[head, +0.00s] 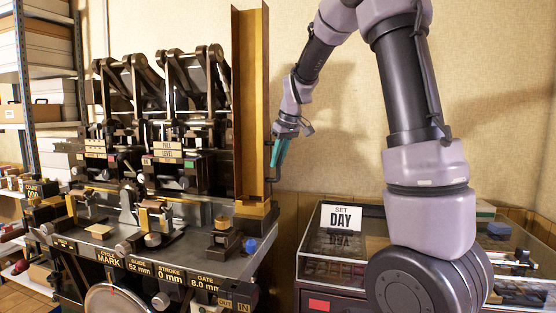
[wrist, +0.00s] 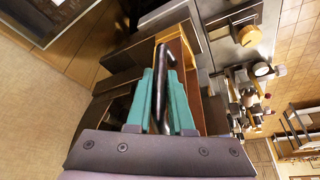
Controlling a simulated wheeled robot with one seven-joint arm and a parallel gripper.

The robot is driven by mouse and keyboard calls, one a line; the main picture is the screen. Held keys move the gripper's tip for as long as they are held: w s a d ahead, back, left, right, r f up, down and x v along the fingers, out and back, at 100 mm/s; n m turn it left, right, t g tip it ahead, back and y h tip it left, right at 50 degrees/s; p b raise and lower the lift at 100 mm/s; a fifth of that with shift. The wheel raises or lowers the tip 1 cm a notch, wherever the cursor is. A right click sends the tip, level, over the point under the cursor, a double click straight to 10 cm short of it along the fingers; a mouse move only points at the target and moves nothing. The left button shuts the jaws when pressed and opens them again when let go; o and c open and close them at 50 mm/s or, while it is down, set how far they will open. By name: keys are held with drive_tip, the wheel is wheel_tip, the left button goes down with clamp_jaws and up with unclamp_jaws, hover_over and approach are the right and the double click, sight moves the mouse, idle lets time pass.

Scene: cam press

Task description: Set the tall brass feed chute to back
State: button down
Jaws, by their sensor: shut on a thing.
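The tall brass feed chute (head: 251,110) stands upright at the right end of the press in the head view. Its channel faces forward, and its foot rests on a brass-coloured block (head: 256,209). In the wrist view the chute (wrist: 178,38) is seen end-on, with a black bar handle (wrist: 162,60) in front of it. My gripper (head: 277,152), with teal fingers, is at the chute's right side. In the wrist view my gripper (wrist: 160,80) is shut on the handle, with one finger on each side. The fingers hide part of the handle.
The press table (head: 190,250) carries labelled plates and small fixtures left of the chute. Shelving (head: 35,80) is at far left. The wall is close behind.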

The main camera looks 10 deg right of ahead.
drive_tip(key=w+d, duration=0.4)
drive_tip(key=w, duration=0.4)
drive_tip(key=shift+d+r, duration=0.2)
drive_tip(key=shift+d, duration=0.15)
drive_tip(key=shift+w, duration=0.1)
drive_tip(key=c, duration=0.8)
unclamp_jaws()
drive_tip(key=shift+w+d+f, duration=0.1)
drive_tip(key=v, duration=1.1)
